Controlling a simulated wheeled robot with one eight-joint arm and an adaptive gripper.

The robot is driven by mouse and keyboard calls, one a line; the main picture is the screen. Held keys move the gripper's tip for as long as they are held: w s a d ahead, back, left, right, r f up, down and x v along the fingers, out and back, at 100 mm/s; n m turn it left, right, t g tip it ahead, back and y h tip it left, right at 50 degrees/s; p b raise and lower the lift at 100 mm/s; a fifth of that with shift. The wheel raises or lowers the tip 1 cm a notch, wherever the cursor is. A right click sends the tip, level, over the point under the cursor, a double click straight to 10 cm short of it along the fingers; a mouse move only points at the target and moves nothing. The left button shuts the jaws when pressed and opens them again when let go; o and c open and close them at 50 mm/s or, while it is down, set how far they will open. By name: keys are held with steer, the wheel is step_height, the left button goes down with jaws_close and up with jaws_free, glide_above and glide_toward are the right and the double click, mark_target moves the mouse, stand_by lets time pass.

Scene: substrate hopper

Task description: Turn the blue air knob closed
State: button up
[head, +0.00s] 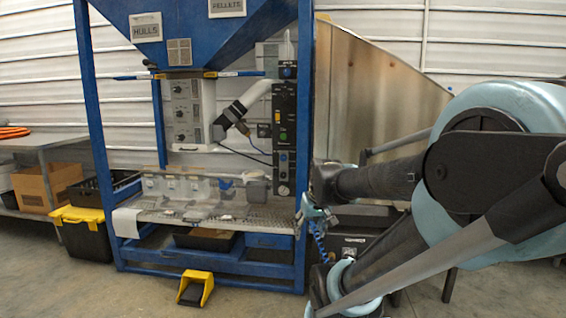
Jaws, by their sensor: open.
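A blue knob (288,71) sits on a small black box at the top of the control column, at the right of the blue frame. A second small blue knob (283,157) shows lower on the black panel. I cannot tell from labels which is the air knob, nor how far either is turned. My gripper (311,215) is open and appears empty. It is beside the frame's right post, below and right of both knobs, and apart from them. My arm partly hides its fingers.
The blue hopper frame (88,110) holds a perforated metal shelf (270,215). A grey-black hose arm (232,115) hangs left of the black control panel (290,103). A yellow pedal (196,288) is on the floor. A yellow-lidded bin (80,235) stands left.

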mark_target(283, 159)
steer(key=w+a+r+n+t+y, duration=0.1)
steer(key=w+a+r+t, duration=0.2)
steer(key=w, duration=1.2)
steer(key=w+a+r+n+t, duration=0.1)
steer(key=w+r+t, duration=0.3)
steer(key=w, duration=1.1)
steer(key=w+a+r+t+y, duration=0.1)
steer(key=w+a+r+t, duration=0.2)
steer(key=w, duration=1.2)
steer(key=w+f+t+h, duration=0.2)
steer(key=w+f+t, duration=0.15)
steer(key=w, duration=0.85)
steer(key=w+d+f+m+t+h, duration=0.3)
steer(key=w+f+t+h, duration=0.15)
steer(key=f, duration=0.35)
steer(key=shift+g, duration=0.3)
steer(key=x, duration=1.7)
steer(key=shift+w+f, duration=0.2)
steer(key=shift+w, duration=0.25)
steer(key=c, duration=1.1)
